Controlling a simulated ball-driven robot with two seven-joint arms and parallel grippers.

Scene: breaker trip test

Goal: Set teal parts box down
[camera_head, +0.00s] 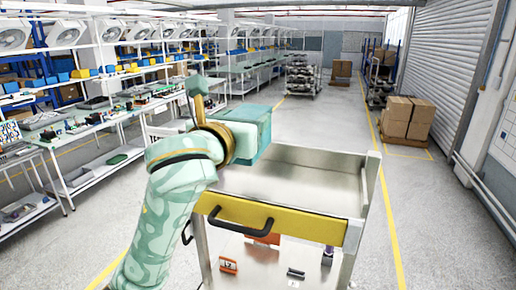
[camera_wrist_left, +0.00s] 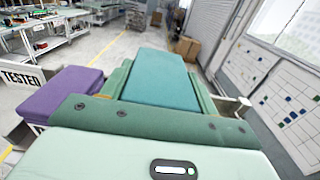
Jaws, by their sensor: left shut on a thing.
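The teal parts box (camera_head: 264,128) is at the far left part of the metal cart's top (camera_head: 300,181) in the head view. My left gripper (camera_head: 238,130) is shut on it. In the left wrist view the teal box (camera_wrist_left: 160,80) lies between the green fingers of my left gripper (camera_wrist_left: 158,85). I cannot tell whether its underside touches a surface. My arm hides part of the box and the cart's left side in the head view. My right gripper is in neither view.
A purple box (camera_wrist_left: 62,95) sits left of my gripper in the wrist view, beside a "TESTED" sign (camera_wrist_left: 22,78). The cart has a yellow front (camera_head: 285,222) with a dark handle. Cluttered workbenches (camera_head: 100,122) stand left; stacked cartons (camera_head: 408,116) stand right. The cart top's right part looks clear.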

